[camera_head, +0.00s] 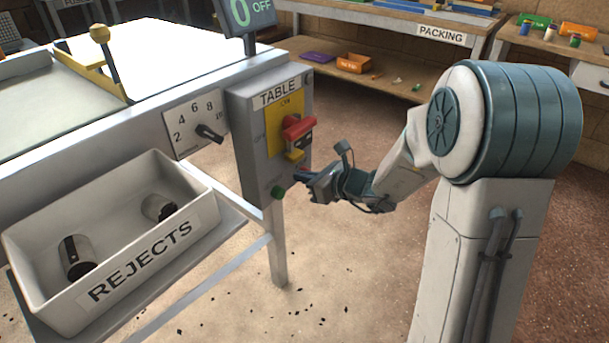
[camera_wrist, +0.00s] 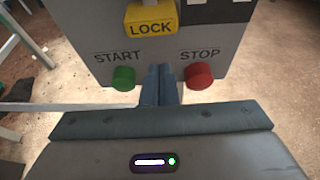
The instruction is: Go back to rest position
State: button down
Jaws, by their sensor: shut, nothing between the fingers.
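My gripper (camera_head: 304,176) is in front of the lower part of the grey TABLE control box (camera_head: 252,140). In the wrist view its fingers (camera_wrist: 159,80) are shut together with nothing between them. They point between the green START button (camera_wrist: 123,78) and the red STOP button (camera_wrist: 199,76). I cannot tell whether the fingertips touch the box. The green button also shows in the head view (camera_head: 278,192). A red switch handle (camera_head: 298,127) on a yellow plate is above my gripper, and the yellow LOCK tab (camera_wrist: 151,20) shows in the wrist view. The display (camera_head: 247,12) reads 0 OFF.
A white REJECTS bin (camera_head: 60,300) holds two dark-and-white cylinders (camera_head: 78,257). A numbered dial (camera_head: 209,133) is left of the box. The PACKING bench (camera_head: 385,14) stands behind. Open floor (camera_head: 350,270) lies between the table and my arm, with dark scraps on it.

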jog(key=p+v, duration=0.3)
jog(key=v, duration=0.6)
jog(key=s+a+r+n+g+h+p, duration=0.25)
jog(key=s+r+n+g+p, duration=0.45)
jog(key=s+r+n+p, duration=0.8)
jog(key=s+d+r+n+h+p, duration=0.2)
jog(key=d+r+n+h+p, duration=0.2)
jog(key=r, duration=0.4)
jog(key=s+d+r+n+t+h+p, duration=0.1)
jog(key=s+d+r+n+h+p, duration=0.2)
jog(key=d+r+n+p, duration=0.3)
notch_tip(320, 180, up, 3)
jog(key=d+h+p, duration=0.1)
jog(key=p, duration=0.2)
jog(key=shift+f, duration=0.2)
